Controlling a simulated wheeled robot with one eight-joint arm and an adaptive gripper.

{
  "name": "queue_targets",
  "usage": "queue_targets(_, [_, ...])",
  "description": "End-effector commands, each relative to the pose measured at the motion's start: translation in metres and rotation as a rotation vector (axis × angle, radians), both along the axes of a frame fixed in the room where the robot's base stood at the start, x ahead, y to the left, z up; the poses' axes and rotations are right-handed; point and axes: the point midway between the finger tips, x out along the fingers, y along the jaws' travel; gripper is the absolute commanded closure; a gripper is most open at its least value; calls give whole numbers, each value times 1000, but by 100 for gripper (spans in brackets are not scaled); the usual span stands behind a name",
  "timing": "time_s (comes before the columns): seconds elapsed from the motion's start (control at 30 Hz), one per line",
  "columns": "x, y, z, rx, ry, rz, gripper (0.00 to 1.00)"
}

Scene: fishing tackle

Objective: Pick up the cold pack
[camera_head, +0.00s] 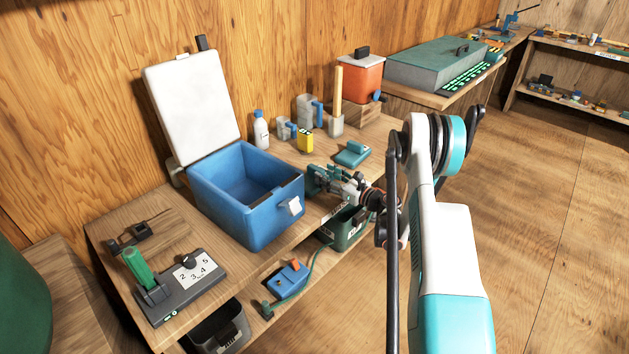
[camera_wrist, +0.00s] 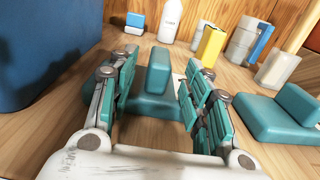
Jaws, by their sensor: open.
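No readable label marks the cold pack; two similar teal blocks with raised grips are the likely candidates. In the wrist view, one teal block (camera_wrist: 158,72) stands on the wooden tabletop between the fingers of my gripper (camera_wrist: 160,62), its raised grip upright between them. My gripper is open, with a visible gap on each side of the grip. In the head view, my gripper (camera_head: 318,180) is low over the bench just right of the blue cooler and mostly hides this block. The other teal block (camera_wrist: 275,115) lies to the right, also seen in the head view (camera_head: 352,154).
The open blue cooler (camera_head: 230,215) stands close on the left, a wall beside my gripper. Behind are a white bottle (camera_head: 261,130), a yellow box (camera_head: 305,140), grey mugs (camera_head: 308,112) and a light cup (camera_head: 336,126). A lower shelf holds a green bin (camera_head: 345,232).

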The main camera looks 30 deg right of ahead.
Motion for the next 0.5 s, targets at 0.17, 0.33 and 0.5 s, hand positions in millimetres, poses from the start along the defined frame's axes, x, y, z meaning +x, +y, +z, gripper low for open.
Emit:
queue_targets(0.17, [8, 4, -1, 0, 0, 1, 55])
queue_targets(0.33, [27, 13, -5, 0, 0, 2, 55])
queue_targets(0.5, [47, 21, -3, 0, 0, 1, 55])
